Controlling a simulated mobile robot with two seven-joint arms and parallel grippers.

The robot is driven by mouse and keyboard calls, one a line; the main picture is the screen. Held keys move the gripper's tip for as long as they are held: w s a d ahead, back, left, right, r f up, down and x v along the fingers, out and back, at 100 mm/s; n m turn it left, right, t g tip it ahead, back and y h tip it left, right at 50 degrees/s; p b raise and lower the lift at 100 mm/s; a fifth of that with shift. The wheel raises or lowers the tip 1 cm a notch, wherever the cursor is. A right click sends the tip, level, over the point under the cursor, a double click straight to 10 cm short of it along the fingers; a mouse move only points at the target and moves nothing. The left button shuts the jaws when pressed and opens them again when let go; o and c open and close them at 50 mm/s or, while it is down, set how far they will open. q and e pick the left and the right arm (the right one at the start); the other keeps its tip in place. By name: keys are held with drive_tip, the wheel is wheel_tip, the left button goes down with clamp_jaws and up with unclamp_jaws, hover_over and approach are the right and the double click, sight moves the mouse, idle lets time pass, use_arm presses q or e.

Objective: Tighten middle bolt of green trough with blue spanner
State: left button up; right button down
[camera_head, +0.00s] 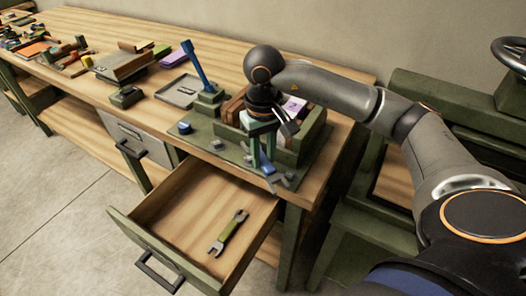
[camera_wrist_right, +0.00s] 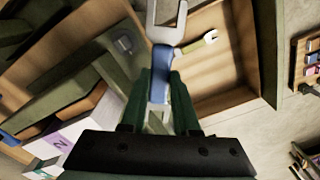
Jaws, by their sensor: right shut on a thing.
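My right gripper (camera_head: 258,146) is shut on the blue spanner (camera_head: 265,162) near the front right corner of the workbench. The spanner's grey open jaw (camera_head: 278,182) points down over the bench's front edge. In the right wrist view the green fingers (camera_wrist_right: 162,92) close around the blue handle (camera_wrist_right: 162,62), with the grey jaw (camera_wrist_right: 166,22) beyond them. The green trough (camera_head: 312,135) stands on a green base plate (camera_head: 205,148), partly hidden by my gripper. Small bolt heads (camera_head: 216,145) show along its front. I cannot tell clearly which one is the middle bolt. My left gripper is not in view.
An open drawer (camera_head: 180,208) below holds a yellow-green spanner (camera_head: 229,232). A blue lever (camera_head: 195,66) stands upright behind the plate, beside a grey tray (camera_head: 180,91). Books and tools crowd the bench's left part. Green furniture stands at right.

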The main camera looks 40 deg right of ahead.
drive_tip(key=shift+f+b, duration=1.2)
drive_tip(key=shift+f, duration=1.4)
drive_tip(key=shift+a+r+p, duration=0.1)
drive_tip(key=shift+r+p, duration=0.05)
drive_tip(key=shift+p, duration=0.15)
drive_tip(key=w+a+m+p, duration=0.2)
drive_tip(key=w+a+m, duration=0.3)
drive_tip(key=m, duration=0.7)
drive_tip(key=shift+a+m, duration=0.2)
drive_tip(key=shift+m, duration=0.2)
drive_tip(key=shift+s+d, duration=0.1)
drive_tip(key=shift+s+n+b, duration=0.25)
drive_tip(key=shift+n+b, duration=0.2)
drive_tip(key=shift+n, duration=0.25)
